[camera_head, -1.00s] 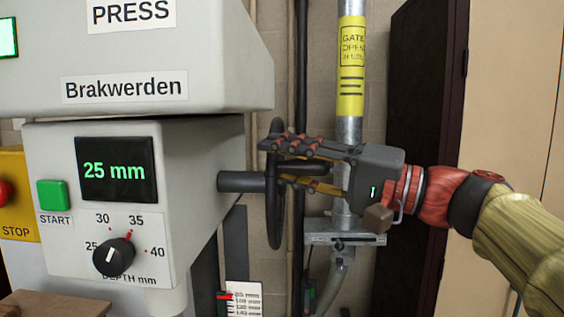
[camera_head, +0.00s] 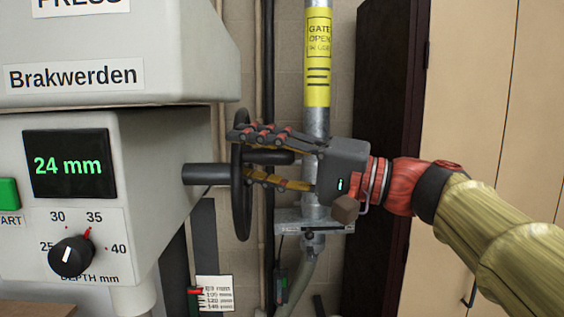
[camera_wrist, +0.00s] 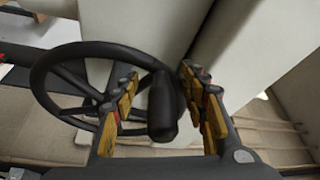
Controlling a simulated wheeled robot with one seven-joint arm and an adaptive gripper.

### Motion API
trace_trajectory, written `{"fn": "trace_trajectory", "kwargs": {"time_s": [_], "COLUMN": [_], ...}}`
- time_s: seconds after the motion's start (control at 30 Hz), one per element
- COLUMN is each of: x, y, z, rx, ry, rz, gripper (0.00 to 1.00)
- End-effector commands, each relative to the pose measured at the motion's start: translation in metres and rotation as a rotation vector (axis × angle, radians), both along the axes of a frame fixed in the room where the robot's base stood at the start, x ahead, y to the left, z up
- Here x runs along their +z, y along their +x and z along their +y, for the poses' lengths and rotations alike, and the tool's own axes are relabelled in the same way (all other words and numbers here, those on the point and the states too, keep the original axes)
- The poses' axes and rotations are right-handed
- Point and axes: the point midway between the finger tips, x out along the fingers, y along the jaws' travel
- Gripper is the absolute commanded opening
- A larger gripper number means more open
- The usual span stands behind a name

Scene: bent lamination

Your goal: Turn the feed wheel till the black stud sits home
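The feed wheel (camera_head: 239,212) is a black handwheel on a dark shaft (camera_head: 205,174) from the press's right side. Its black crank handle (camera_head: 270,157) points right. My gripper (camera_head: 258,158) has one finger above the handle and one below, with gaps showing. In the wrist view the wheel (camera_wrist: 48,66) lies at left and its handle (camera_wrist: 162,106) stands between the spread fingers, nearer the right one. The display (camera_head: 68,164) reads 24 mm. I cannot pick out a separate black stud.
The grey press body (camera_head: 160,60) fills the left. A black depth dial (camera_head: 71,257) has a red mark near 35. A small scale card (camera_head: 214,293) hangs below. A metal pipe (camera_head: 316,120) with a yellow label stands behind my gripper, and a tan cabinet (camera_head: 470,110) at right.

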Motion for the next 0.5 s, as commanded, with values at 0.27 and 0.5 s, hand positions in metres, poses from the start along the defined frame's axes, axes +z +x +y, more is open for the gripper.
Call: {"fn": "trace_trajectory", "kwargs": {"time_s": [0.27,0.5], "x": [-0.006,-0.010], "y": [-0.016,-0.033], "z": [-0.040,-0.075], "rx": [-0.006,-0.004], "ry": [0.000,-0.001], "rz": [0.001,0.000], "gripper": [0.39,0.39]}}
